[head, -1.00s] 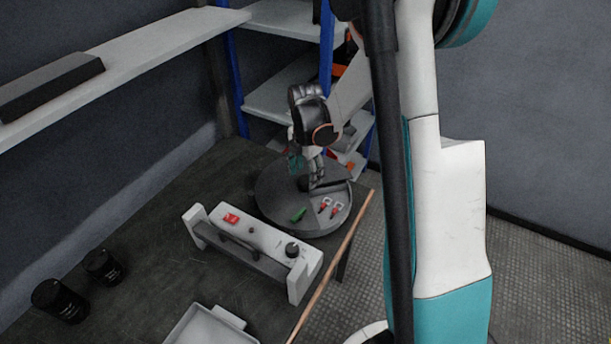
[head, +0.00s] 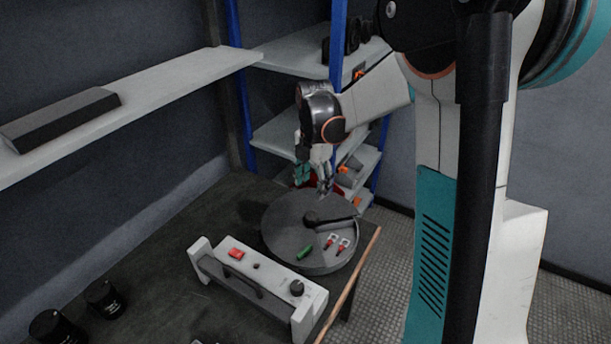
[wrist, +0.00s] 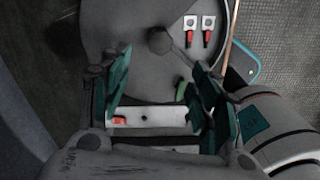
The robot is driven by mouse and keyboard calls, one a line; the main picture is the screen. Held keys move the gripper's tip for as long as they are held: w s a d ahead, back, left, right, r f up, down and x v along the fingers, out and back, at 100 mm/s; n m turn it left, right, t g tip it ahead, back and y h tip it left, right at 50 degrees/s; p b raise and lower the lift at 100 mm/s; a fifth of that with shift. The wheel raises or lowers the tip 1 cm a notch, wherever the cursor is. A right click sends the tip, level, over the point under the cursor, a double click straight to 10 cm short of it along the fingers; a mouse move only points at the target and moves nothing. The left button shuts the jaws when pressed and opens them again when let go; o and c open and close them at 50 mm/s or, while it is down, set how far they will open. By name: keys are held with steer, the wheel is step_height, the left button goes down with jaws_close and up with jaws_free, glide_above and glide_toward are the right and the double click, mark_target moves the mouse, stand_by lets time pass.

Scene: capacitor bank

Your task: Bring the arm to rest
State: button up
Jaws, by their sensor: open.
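My gripper (head: 315,178) hangs fingers down above the back edge of the round grey tray (head: 283,226) on the dark table. In the wrist view my gripper (wrist: 158,88) has its teal-padded fingers spread wide, with nothing between them. My arm is bent, with its forearm reaching left across the front of the shelf rack.
A white long device (head: 262,278) with a red switch and a black knob stands in front of the tray. Two black cylinders (head: 106,299) are at the lower left. A shelf rack (head: 290,134) stands close behind my gripper; a wall shelf (head: 150,108) is at left.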

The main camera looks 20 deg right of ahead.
steer(key=s+a+r+m+t, duration=0.2)
steer(key=s+a+r+m, duration=0.1)
steer(key=s+m, duration=0.4)
steer(key=s+a+r+m+t, duration=0.2)
steer(key=s+a+r+m, duration=0.2)
steer(key=s+m, duration=0.3)
steer(key=s+a+r+m+t, duration=0.3)
steer(key=s+r+m, duration=0.1)
steer(key=s+m, duration=0.3)
steer(key=shift+s+a+m, duration=0.15)
steer(key=shift+s+m, duration=0.1)
steer(key=shift+m, duration=0.15)
